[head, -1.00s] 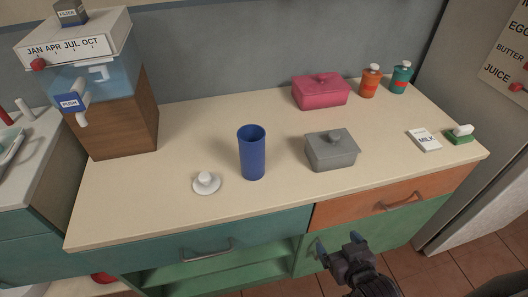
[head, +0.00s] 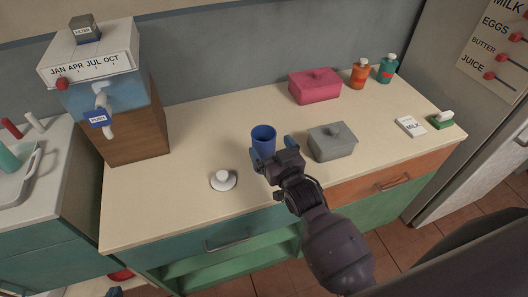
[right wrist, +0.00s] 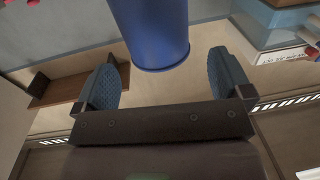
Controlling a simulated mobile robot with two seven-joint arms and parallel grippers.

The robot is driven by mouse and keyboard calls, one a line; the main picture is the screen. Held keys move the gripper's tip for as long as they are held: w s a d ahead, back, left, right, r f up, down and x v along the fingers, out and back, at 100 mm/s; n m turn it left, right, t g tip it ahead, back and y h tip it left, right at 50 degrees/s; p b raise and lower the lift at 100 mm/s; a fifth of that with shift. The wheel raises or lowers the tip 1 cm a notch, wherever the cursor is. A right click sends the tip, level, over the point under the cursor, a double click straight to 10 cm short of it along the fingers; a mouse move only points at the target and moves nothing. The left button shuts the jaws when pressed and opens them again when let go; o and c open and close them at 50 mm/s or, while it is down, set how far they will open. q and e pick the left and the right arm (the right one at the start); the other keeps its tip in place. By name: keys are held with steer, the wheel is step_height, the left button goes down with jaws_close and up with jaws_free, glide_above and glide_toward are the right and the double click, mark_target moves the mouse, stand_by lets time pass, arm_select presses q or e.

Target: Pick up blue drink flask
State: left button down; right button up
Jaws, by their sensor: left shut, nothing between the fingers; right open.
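The blue drink flask (head: 264,136) stands upright on the counter, its top open and its lower part hidden behind my right gripper. My right gripper (head: 273,149) is open at the near side of the flask, with one blue finger toward each side. In the right wrist view the flask (right wrist: 152,35) shows between and beyond the two open fingers (right wrist: 164,82), with a gap on both sides.
A white knobbed lid (head: 223,180) lies left of the flask. A grey lidded box (head: 332,146) stands close on the right. A pink box (head: 314,88), orange bottle (head: 359,76) and teal bottle (head: 387,70) stand behind. A water dispenser (head: 125,110) is at the left.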

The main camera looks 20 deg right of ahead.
mark_target(259, 128)
steer(key=shift+w+a, duration=0.15)
steer(key=shift+w, duration=1.2)
steer(key=shift+w+a, duration=0.1)
steer(key=shift+w, duration=1.25)
steer(key=c, duration=1.2)
